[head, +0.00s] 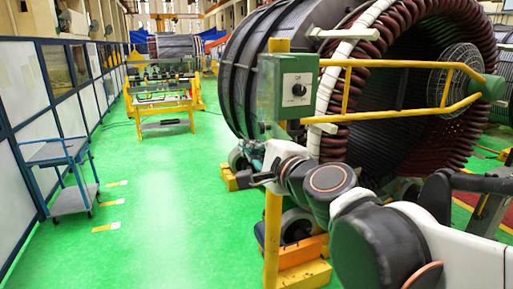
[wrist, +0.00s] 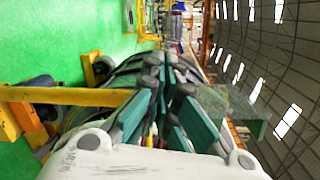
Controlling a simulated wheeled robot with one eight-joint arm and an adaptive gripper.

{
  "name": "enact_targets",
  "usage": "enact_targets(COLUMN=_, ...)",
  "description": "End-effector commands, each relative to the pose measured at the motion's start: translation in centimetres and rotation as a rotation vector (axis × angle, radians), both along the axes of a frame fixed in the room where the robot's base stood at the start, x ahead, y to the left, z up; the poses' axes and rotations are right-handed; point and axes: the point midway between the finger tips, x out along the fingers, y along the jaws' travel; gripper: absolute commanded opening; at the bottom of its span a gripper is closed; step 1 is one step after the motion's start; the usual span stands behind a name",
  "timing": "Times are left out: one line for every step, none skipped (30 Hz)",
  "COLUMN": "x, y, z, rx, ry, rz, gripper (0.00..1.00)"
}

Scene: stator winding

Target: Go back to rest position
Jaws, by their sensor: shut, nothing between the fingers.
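My gripper (head: 243,180) shows in the head view at the end of my arm, just left of a yellow post (head: 272,225) and below a green control box (head: 297,88) with a black knob. In the wrist view my gripper (wrist: 166,70) has its teal-padded fingers close together, with nothing seen between them. My arm reaches in from the lower right and passes in front of the post.
A large stator (head: 400,75) with dark red coils fills the right side. A yellow rail (head: 400,108) runs in front of it. A blue cart (head: 68,180) stands left by the partition, and a yellow workbench (head: 160,98) stands farther back. Green floor between is clear.

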Motion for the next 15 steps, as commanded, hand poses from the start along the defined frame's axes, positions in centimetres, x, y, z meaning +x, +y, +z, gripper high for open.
enact_targets(x=-0.1, y=-0.1, z=-0.4, rx=-0.010, ry=-0.002, rz=0.002, gripper=0.00)
enact_targets(x=-0.2, y=-0.2, z=-0.9, rx=-0.021, ry=-0.004, rz=0.004, gripper=0.00)
enact_targets(x=-0.4, y=-0.3, z=-1.6, rx=-0.043, ry=-0.009, rz=0.008, gripper=0.00)
enact_targets(x=-0.6, y=-0.5, z=-2.4, rx=-0.064, ry=-0.014, rz=0.012, gripper=0.00)
enact_targets(x=-0.8, y=-0.7, z=-3.3, rx=-0.092, ry=-0.020, rz=0.018, gripper=0.00)
enact_targets(x=-1.2, y=-1.0, z=-4.7, rx=-0.133, ry=-0.027, rz=0.028, gripper=0.00)
enact_targets(x=-1.5, y=-1.2, z=-5.9, rx=-0.169, ry=-0.034, rz=0.035, gripper=0.00)
enact_targets(x=-1.9, y=-1.5, z=-7.2, rx=-0.207, ry=-0.040, rz=0.045, gripper=0.00)
enact_targets(x=-2.3, y=-1.9, z=-8.9, rx=-0.262, ry=-0.049, rz=0.057, gripper=0.00)
enact_targets(x=-2.7, y=-2.3, z=-10.2, rx=-0.304, ry=-0.055, rz=0.066, gripper=0.00)
enact_targets(x=-3.1, y=-2.6, z=-11.5, rx=-0.348, ry=-0.060, rz=0.078, gripper=0.00)
enact_targets(x=-3.6, y=-3.0, z=-13.2, rx=-0.401, ry=-0.066, rz=0.089, gripper=0.00)
enact_targets(x=-4.0, y=-3.4, z=-14.5, rx=-0.444, ry=-0.070, rz=0.100, gripper=0.00)
enact_targets(x=-4.3, y=-3.8, z=-15.8, rx=-0.485, ry=-0.073, rz=0.109, gripper=0.00)
enact_targets(x=-4.8, y=-4.3, z=-17.5, rx=-0.540, ry=-0.076, rz=0.123, gripper=0.00)
